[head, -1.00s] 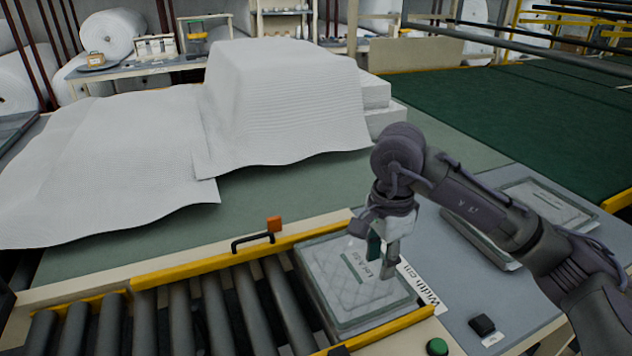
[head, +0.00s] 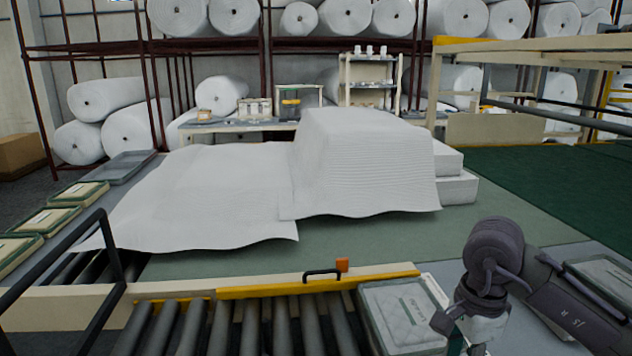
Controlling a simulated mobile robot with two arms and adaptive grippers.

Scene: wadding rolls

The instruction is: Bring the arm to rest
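My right arm comes in from the lower right of the head view. Its gripper (head: 478,346) is at the bottom edge, pointing down, with its fingertips at or past the edge of the picture. It is beside the right part of a clear-wrapped quilted package (head: 400,312) with a green-edged label, at the end of the roller conveyor. Whether the gripper touches the package or is open or shut cannot be seen. My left gripper is not in view. A white wadding sheet (head: 215,190) lies draped over the green table and over a block-shaped stack (head: 365,165).
The roller conveyor (head: 270,325) runs along the front, with a yellow edge bar (head: 320,284) and a black handle (head: 322,274). Another wrapped package (head: 605,275) lies at the right. Several packages line the left side. Racks of wadding rolls (head: 465,18) stand behind. Green table surface (head: 480,225) is bare.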

